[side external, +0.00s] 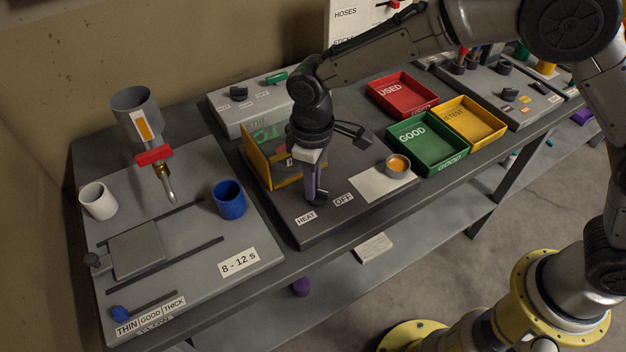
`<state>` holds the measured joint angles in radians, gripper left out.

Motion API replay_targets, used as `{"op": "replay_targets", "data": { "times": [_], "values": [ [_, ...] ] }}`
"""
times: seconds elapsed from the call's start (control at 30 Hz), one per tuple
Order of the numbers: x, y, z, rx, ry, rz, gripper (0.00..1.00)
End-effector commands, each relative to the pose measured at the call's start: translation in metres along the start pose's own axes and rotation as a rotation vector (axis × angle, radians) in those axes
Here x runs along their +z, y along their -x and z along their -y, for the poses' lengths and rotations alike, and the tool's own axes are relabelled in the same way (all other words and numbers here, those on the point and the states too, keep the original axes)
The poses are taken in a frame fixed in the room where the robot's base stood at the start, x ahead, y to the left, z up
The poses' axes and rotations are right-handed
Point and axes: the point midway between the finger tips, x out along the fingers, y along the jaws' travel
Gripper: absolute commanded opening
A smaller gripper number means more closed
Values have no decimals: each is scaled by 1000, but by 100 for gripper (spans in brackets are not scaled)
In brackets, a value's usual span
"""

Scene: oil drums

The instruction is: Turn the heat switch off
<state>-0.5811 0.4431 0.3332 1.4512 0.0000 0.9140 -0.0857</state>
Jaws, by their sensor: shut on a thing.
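My gripper (316,190) points down at the front edge of the dark heating station (300,235), just behind the HEAT label (306,217) and the OFF label (343,199). Its fingers are shut on the heat switch, low against the station's top. The fingers hide most of the switch, so I cannot tell its position clearly. The gripper stands between the two labels, a little nearer to HEAT.
A yellow guard (262,165) stands close behind the gripper. To the right are a small cup of orange liquid (397,165), a green GOOD tray (428,142), a red tray (403,95) and a yellow tray (470,122). A blue cup (229,199) stands to the left.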

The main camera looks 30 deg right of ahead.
Motion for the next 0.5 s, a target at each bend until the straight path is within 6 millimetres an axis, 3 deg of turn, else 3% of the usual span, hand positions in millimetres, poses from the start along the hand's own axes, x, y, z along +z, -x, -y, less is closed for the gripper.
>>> {"op": "replay_targets", "data": {
  "times": [0.5],
  "values": [
    [0, 2, 2, 0, 134, 1, 0]
  ]
}}
